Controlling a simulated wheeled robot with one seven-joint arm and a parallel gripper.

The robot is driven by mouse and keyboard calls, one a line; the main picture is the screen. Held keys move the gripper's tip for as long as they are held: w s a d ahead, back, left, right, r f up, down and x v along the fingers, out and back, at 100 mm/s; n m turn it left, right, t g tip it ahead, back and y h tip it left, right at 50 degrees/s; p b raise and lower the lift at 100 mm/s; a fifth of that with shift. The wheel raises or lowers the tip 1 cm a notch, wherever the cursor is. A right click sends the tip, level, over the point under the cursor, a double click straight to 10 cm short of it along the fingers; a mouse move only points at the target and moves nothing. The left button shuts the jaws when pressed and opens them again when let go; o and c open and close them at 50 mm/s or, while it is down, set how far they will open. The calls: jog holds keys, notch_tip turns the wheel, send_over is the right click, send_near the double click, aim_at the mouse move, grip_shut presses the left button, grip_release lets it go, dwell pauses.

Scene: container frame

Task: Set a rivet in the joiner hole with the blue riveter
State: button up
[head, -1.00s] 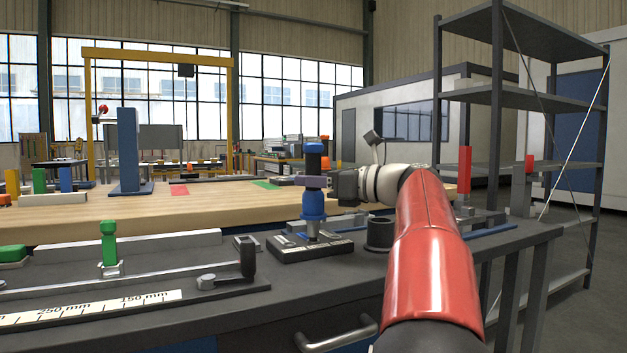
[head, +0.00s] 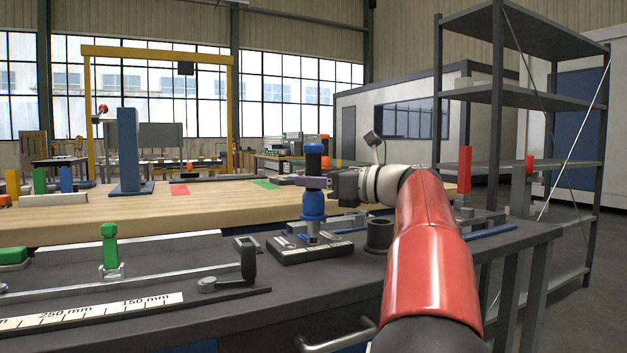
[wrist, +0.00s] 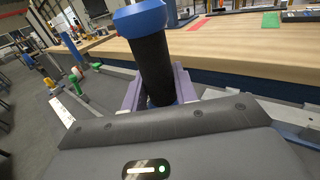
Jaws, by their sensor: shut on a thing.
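The blue riveter (head: 313,205) stands upright at the bench's back edge in the head view, with a blue cap, a black grip and a blue lower body. My gripper (head: 317,183) is shut around its black grip. In the wrist view, the riveter's black grip (wrist: 153,68) sits between the purple fingers of my gripper (wrist: 158,88), with the blue cap at the top. Its narrow silver nose points down at a dark flat block (head: 310,250) with a pale strip. I cannot tell whether the nose touches the block or sits in it. The joiner hole and any rivet are not visible.
A dark cup (head: 379,236) stands close right of the block. A rail with a green clamp (head: 110,247) and a millimetre scale (head: 90,309) lies at left. A wooden table (head: 200,205) is behind. A grey shelf rack (head: 520,97) stands at right.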

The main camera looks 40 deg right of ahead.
aim_at(323, 148)
jog(key=shift+r+p, duration=3.2)
jog(key=shift+r, duration=0.05)
